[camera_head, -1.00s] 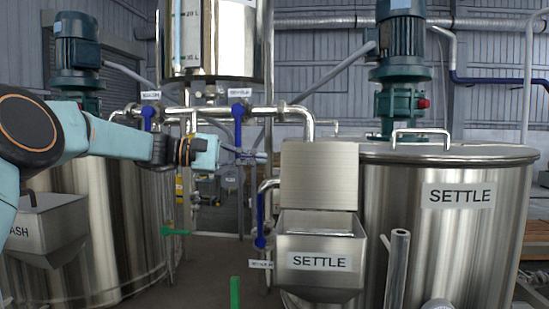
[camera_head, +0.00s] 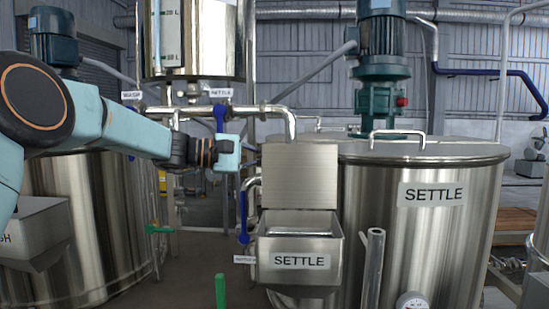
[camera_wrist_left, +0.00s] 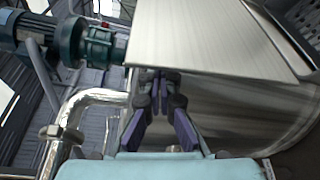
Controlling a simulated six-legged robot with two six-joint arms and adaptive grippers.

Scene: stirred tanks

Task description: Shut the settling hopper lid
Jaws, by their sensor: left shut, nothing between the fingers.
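The settling hopper (camera_head: 300,286) is a steel box with a SETTLE label, in front of the settle tank, in the middle of the head view. Its square steel lid (camera_head: 300,175) stands up open at the back, and the opening shows. My left gripper (camera_head: 228,153) is left of the lid in the head view, with its fingers hidden there. In the left wrist view the fingers of my left gripper (camera_wrist_left: 160,80) are shut and empty. Their tips are at the lower edge of the lid (camera_wrist_left: 205,35); I cannot tell whether they touch. My right gripper is out of view.
The large settle tank (camera_head: 420,225) stands behind the hopper. A bent steel pipe (camera_head: 285,112) and blue-handled valves (camera_head: 243,210) are near my left gripper. An upright open pipe (camera_head: 373,265) stands right of the hopper. A second tank (camera_head: 95,225) is at the left.

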